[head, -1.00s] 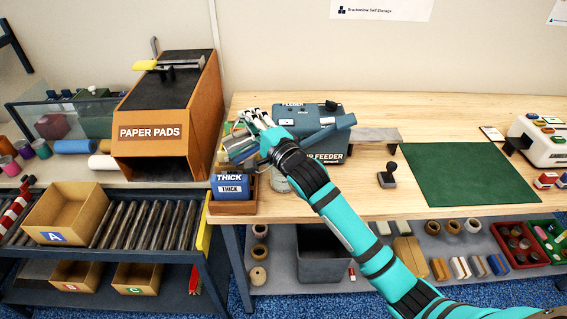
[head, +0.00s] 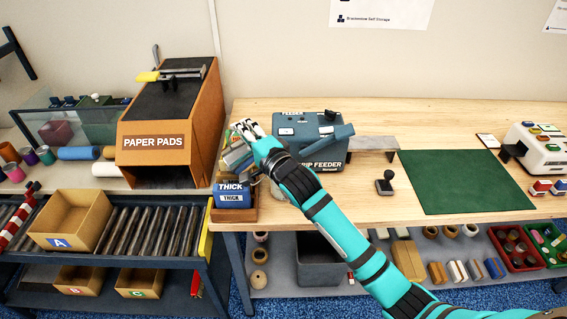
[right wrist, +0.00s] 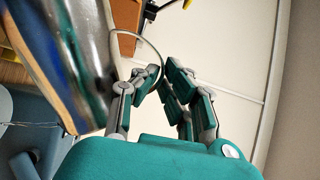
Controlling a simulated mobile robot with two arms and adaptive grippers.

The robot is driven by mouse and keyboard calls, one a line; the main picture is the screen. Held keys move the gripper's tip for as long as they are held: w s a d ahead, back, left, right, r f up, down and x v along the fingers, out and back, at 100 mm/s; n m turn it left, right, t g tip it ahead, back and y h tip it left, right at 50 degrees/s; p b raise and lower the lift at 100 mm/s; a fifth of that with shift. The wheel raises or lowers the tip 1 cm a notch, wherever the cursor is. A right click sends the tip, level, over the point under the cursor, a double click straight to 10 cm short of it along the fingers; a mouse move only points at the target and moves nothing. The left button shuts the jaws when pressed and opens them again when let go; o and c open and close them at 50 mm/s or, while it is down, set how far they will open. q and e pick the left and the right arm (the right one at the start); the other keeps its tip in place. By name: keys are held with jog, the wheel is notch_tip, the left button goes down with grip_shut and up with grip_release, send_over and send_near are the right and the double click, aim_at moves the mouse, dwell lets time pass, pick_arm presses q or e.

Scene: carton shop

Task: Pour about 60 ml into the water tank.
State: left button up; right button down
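The handle belongs to a shiny metal can (right wrist: 78,45), which fills the upper left of that view. In the head view the can (head: 237,157) is tilted, its mouth end toward the lower left, beside the feeder and above the blue THICK box. A pale vessel (head: 277,190) is mostly hidden beneath my right forearm. I cannot tell which thing is the water tank. No liquid stream is visible. My left gripper is out of view.
The blue THICK box (head: 232,197) stands in a wooden holder at the bench's left edge. The orange PAPER PADS unit (head: 160,143) is to the left. A black-handled stamp (head: 386,183) and a green mat (head: 462,182) lie to the right.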

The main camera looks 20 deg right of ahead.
jog(key=shift+a+r+n, duration=0.45)
jog(key=shift+r+n, duration=0.05)
jog(key=shift+r, duration=0.05)
jog(key=shift+s+a+f, duration=0.1)
jog(key=shift+s+f, duration=0.05)
jog(key=shift+f, duration=0.05)
jog(key=shift+a+r+n+p, duration=0.1)
jog(key=shift+a+n+p, duration=0.1)
jog(key=shift+n+p, duration=0.45)
jog(key=shift+a+g+p, duration=0.1)
jog(key=shift+g+p, duration=0.2)
jog(key=shift+p, duration=0.1)
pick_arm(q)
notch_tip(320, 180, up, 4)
pick_arm(e)
jog(key=shift+a+n, duration=0.2)
jog(key=shift+n, duration=0.05)
jog(key=shift+f, duration=0.2)
